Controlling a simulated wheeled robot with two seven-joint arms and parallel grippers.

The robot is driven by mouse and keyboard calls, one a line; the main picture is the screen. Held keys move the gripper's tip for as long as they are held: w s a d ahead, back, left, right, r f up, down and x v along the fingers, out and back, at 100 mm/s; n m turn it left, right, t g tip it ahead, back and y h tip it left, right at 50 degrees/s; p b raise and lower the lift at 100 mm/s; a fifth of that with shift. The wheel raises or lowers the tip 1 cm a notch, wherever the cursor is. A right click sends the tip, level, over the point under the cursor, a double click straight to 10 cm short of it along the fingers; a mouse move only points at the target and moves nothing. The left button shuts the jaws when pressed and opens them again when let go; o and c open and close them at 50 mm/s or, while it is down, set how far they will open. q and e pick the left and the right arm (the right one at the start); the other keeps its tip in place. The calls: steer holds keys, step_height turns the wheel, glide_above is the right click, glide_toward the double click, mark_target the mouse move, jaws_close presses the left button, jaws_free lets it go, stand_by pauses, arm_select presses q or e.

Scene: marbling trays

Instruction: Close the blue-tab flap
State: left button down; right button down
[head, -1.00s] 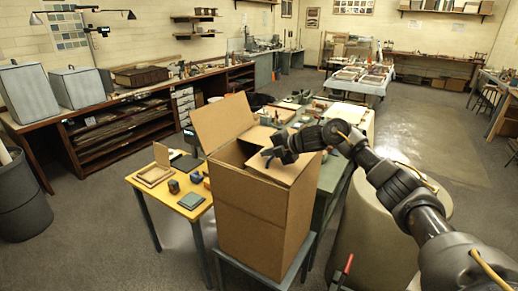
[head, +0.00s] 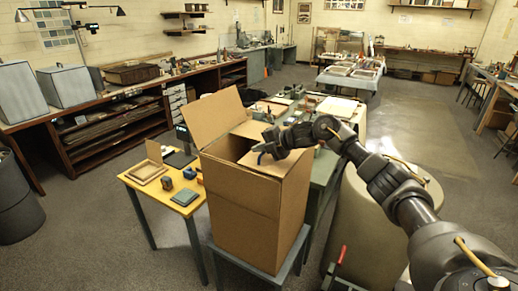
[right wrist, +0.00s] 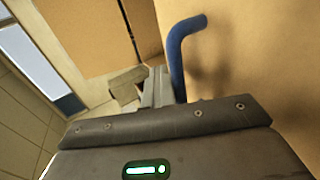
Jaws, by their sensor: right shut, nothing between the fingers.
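A tall open cardboard box (head: 240,205) stands in the middle of the head view. One flap (head: 213,116) stands up at its left, and another (head: 252,130) shows at the back. A further flap (head: 262,164) lies slanted across the box mouth on the near right, under my right gripper (head: 262,150). In the right wrist view a bent blue tab (right wrist: 179,55) stands out against the cardboard, just beyond my right fingers (right wrist: 155,88). The fingers are shut and empty, close beside the tab; contact cannot be told. My left gripper is not in view.
The box stands on a low grey stand (head: 255,262). A yellow table (head: 155,190) with small frames and blocks is at its left. A green table adjoins behind. A large beige cylinder (head: 375,235) stands at the right, under my right arm. Open floor lies beyond.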

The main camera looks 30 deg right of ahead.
step_height(320, 180, up, 5)
steer(key=p, duration=0.4)
steer(key=shift+w+f, duration=0.1)
steer(key=shift+f, duration=0.1)
steer(key=shift+d+r+b, duration=0.1)
steer(key=shift+r+b, duration=0.5)
steer(key=shift+b, duration=0.45)
step_height(320, 180, up, 8)
steer(key=b, duration=0.1)
steer(key=shift+r+b, duration=0.15)
steer(key=shift+b, duration=0.25)
